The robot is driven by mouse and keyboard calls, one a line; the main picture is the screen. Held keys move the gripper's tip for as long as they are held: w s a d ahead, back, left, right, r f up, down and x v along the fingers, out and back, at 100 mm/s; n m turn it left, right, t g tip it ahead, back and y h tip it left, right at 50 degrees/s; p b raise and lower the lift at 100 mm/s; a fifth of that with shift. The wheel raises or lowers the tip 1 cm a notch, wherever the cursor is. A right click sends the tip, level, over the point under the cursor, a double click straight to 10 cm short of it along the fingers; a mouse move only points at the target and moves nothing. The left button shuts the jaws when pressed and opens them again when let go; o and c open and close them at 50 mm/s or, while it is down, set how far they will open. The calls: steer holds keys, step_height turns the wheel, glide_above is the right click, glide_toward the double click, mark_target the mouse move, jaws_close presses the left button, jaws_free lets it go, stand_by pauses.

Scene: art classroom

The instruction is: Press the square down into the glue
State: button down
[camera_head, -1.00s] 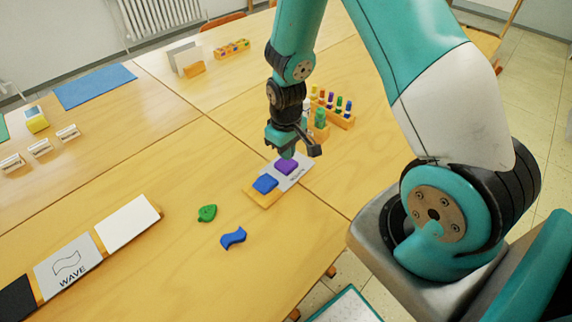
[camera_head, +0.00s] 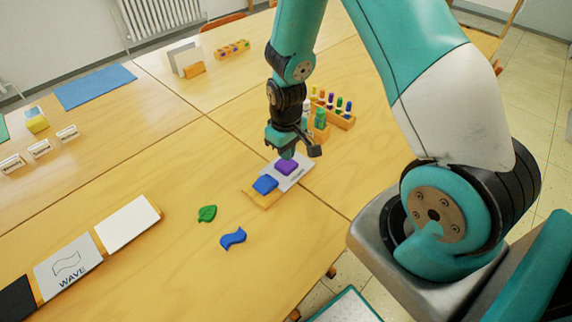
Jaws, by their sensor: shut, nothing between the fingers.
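A purple square (camera_head: 287,168) lies on a pale grey card (camera_head: 299,178) near the middle of the table. My gripper (camera_head: 288,155) is shut and empty, pointing down right over the purple square. Its tips seem to touch the square's top or hang just above it; I cannot tell which. A blue block (camera_head: 265,184) sits beside the square, on the front left part of the same wooden holder (camera_head: 262,200). Any glue under the square is hidden.
A green leaf shape (camera_head: 207,213) and a blue wave shape (camera_head: 233,238) lie loose in front. A rack of coloured pegs (camera_head: 338,115) and a green bottle (camera_head: 320,120) stand behind my gripper. A WAVE card (camera_head: 67,268) and a white card (camera_head: 127,222) lie at left.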

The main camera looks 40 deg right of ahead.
mark_target(286, 163)
steer(key=shift+f+b, duration=0.85)
steer(key=shift+f, duration=0.35)
stand_by(1.7)
steer(key=shift+r, duration=0.15)
steer(key=shift+r+p, duration=3.05)
steer(key=shift+r, duration=0.4)
steer(key=s+a+r+n+y, duration=0.1)
steer(key=s+a+r, duration=0.1)
steer(key=a+r, duration=0.45)
steer(key=s+a+r+n+y, duration=0.1)
steer(key=s+a+r, duration=0.25)
steer(key=r, duration=0.55)
steer(key=s+a+r+n+y, duration=0.1)
steer(key=s+a+r, duration=0.2)
steer(key=s+r, duration=0.2)
steer(key=s+a+r+n+y, duration=0.1)
steer(key=s+a+r, duration=0.2)
steer(key=s+r, duration=0.3)
steer(key=shift+s+a+n, duration=0.3)
steer(key=shift+s+n, duration=0.1)
steer(key=shift+s, duration=0.8)
